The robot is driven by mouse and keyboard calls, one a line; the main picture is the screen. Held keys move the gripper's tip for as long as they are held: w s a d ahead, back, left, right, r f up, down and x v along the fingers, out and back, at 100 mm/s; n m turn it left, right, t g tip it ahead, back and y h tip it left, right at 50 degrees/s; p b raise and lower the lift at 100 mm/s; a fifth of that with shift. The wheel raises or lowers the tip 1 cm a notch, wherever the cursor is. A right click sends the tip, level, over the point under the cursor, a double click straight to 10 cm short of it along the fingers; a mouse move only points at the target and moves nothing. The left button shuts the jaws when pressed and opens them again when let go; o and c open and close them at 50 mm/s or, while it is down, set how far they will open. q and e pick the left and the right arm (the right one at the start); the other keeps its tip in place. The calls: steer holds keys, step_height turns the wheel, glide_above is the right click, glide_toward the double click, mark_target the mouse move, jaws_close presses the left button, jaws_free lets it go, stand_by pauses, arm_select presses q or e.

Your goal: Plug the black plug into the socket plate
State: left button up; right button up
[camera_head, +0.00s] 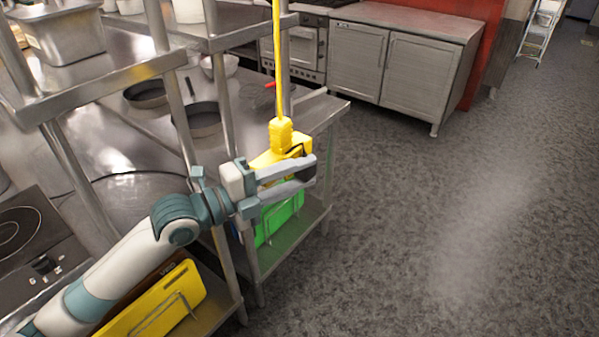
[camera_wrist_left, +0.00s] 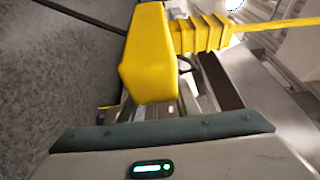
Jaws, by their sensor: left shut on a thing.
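A yellow block (camera_head: 281,152) with a ribbed neck hangs on a yellow cord at the middle of the head view, and a dark patch shows on its right side. My left gripper (camera_head: 304,173) is at this block, with its jaws shut on it. In the left wrist view the block (camera_wrist_left: 150,55) fills the space ahead of the gripper, its ribbed neck pointing right; the fingertips are mostly hidden behind it. I cannot make out a black plug or the socket openings in either view. My right gripper is not in view.
A steel shelf post (camera_head: 222,100) stands close to the left of my gripper. A green board (camera_head: 279,218) and a yellow board (camera_head: 152,302) stand on the lower shelf. Pans (camera_head: 197,122) lie on the counter. The grey floor (camera_head: 440,210) to the right is clear.

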arm_select(q)
steer(key=shift+s+d, duration=0.15)
steer(key=shift+s+d+p, duration=0.3)
steer(key=shift+d+p, duration=0.05)
steer(key=shift+d, duration=0.05)
steer(key=shift+s+d, duration=0.15)
steer(key=shift+d, duration=0.1)
stand_by(2.4)
steer(key=shift+w+a+b, duration=0.65)
steer(key=shift+a+b, duration=0.3)
steer(key=shift+b, duration=0.05)
stand_by(1.2)
steer(key=shift+s+d+p, duration=0.2)
steer(key=shift+d+p, duration=0.15)
steer(key=shift+d, duration=0.05)
steer(key=shift+s+d, duration=0.3)
steer(key=shift+d, duration=0.05)
steer(key=shift+s+d+p, duration=0.15)
steer(key=shift+d+p, duration=0.05)
steer(key=shift+p, duration=0.15)
steer(key=shift+s+f, duration=0.1)
stand_by(0.7)
